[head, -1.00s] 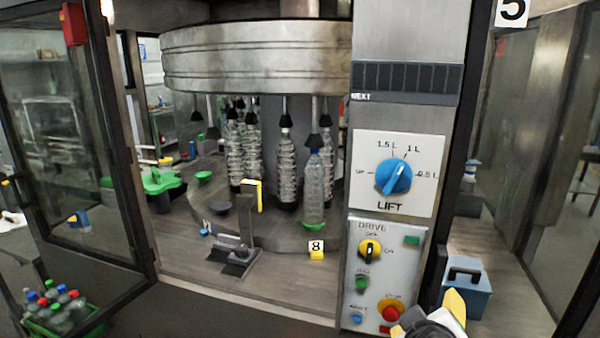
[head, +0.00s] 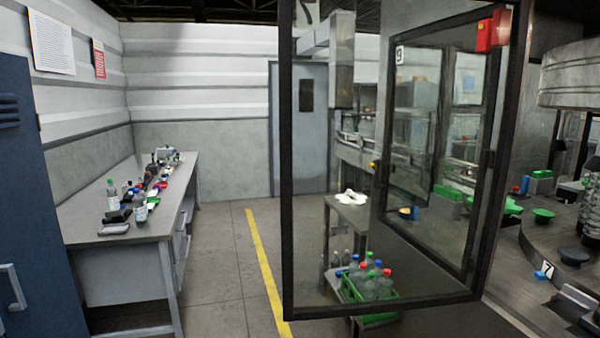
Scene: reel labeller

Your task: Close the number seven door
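A large glass door with a black frame (head: 287,170) stands swung open in the middle of the head view, out over the floor. A label (head: 307,12) at its top left corner is cut by the picture edge; it may be a seven, but I cannot be sure. A red box (head: 493,31) sits at its upper right corner. The machine (head: 575,80) is on the right, with a small number 7 plate (head: 545,270) on its deck. My gripper is not in view.
Behind the glass are a door marked 9 (head: 399,54) and a green crate (head: 350,291) of bottles. A workbench (head: 100,218) and a blue cabinet (head: 35,190) stand on the left. Grey floor with a yellow line (head: 262,262) is clear between bench and door.

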